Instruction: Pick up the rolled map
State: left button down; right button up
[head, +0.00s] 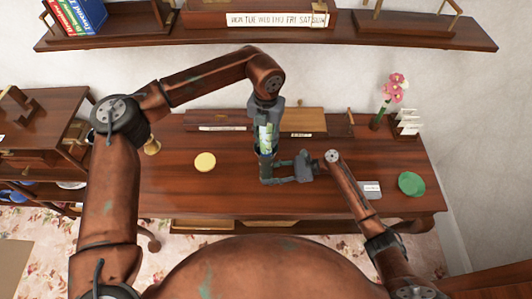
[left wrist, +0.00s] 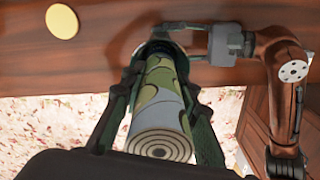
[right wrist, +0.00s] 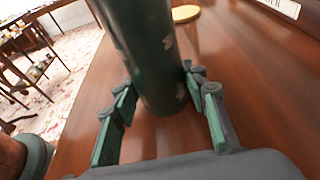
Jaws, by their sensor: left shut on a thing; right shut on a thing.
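The rolled map (head: 265,135), pale green with a spiral end, stands roughly upright over the desk. It shows closer in the left wrist view (left wrist: 158,105). My left gripper (head: 265,143) comes down from above and is shut on the map, a finger on each side. The map's lower end meets the mouth of a dark green tube (head: 266,172) and seems to sit inside it; how deep is hidden. My right gripper (head: 272,171) reaches in from the right and is shut around the tube. The tube (right wrist: 150,50) stands between its fingers in the right wrist view.
The wooden desk (head: 330,195) holds a yellow disc (head: 205,162) at left, a green disc (head: 411,184) and a card (head: 370,188) at right. Pink flowers (head: 393,85) and a letter rack (head: 407,122) stand at back right. A shelf (head: 350,38) spans the wall above.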

pick_arm(q)
jog(key=shift+r, duration=0.15)
notch_tip(320, 180, up, 28)
dwell(0.5)
pick_arm(e)
jog(key=o, duration=0.9)
jog(key=shift+o, duration=0.2)
